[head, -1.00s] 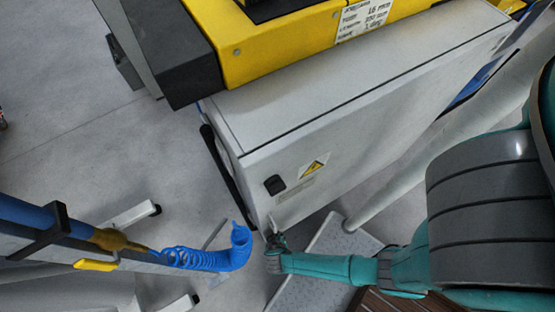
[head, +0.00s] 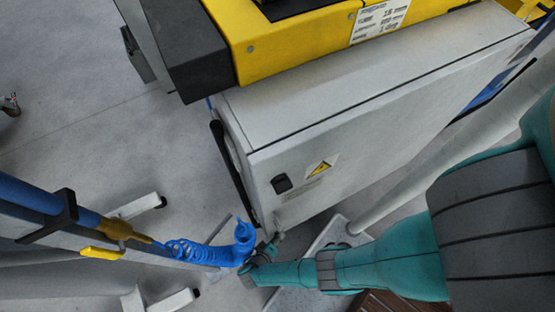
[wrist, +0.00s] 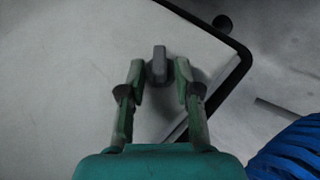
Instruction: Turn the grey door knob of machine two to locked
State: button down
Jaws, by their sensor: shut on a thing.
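The grey door knob (wrist: 159,66) sticks out from a pale cabinet door (wrist: 70,75) in the wrist view. Its long side runs up and down in that picture. My gripper (wrist: 160,72) is shut on the knob, one green finger on each side of it. In the head view my gripper (head: 268,247) is at the low front corner of the white cabinet (head: 350,140) under the yellow machine top (head: 290,40). The knob is too small and covered to make out there. No locked mark is readable.
A blue coiled hose (head: 215,252) hangs close to the left of my gripper; it also shows in the wrist view (wrist: 290,150). A black edge strip (head: 233,175) runs along the cabinet. A black latch (head: 281,184) and a yellow warning sign (head: 320,168) are above my gripper.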

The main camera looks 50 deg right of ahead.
jog(key=shift+s+f+h, duration=0.15)
jog(key=shift+f+h, duration=0.05)
jog(key=shift+h, duration=0.4)
dwell(0.6)
jog(key=c, duration=1.2)
grip_release()
jog(key=shift+o, duration=0.2)
jog(key=shift+a+r, duration=0.15)
jog(key=w+v, duration=0.1)
jog(key=v, duration=1)
jog(key=shift+s+a+r, duration=0.15)
jog(key=shift+s+a, duration=0.15)
